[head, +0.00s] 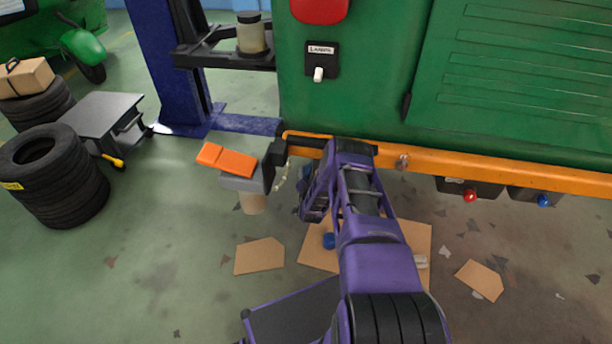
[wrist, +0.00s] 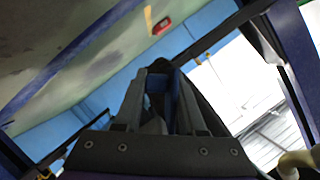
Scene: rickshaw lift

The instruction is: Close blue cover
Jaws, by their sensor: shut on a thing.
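A blue knob (head: 544,200) sits on a dark box under the orange bumper at the far right of the head view. I cannot tell whether this is the blue cover. My gripper (head: 313,207) is below the left end of the bumper, well left of that knob, and mostly hidden by my purple arm. The wrist view shows its two fingers (wrist: 157,85) close together around a dark blue part (wrist: 156,84), whose shape is hard to make out. A small round blue thing (head: 328,240) shows beside my arm, over the cardboard.
A red knob (head: 470,196) is on a similar dark box left of the blue knob. The orange bumper (head: 480,165) runs along the green vehicle (head: 375,100). A grey piece with an orange top (head: 230,162) juts out left of my gripper. A blue lift post (head: 160,60) stands behind.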

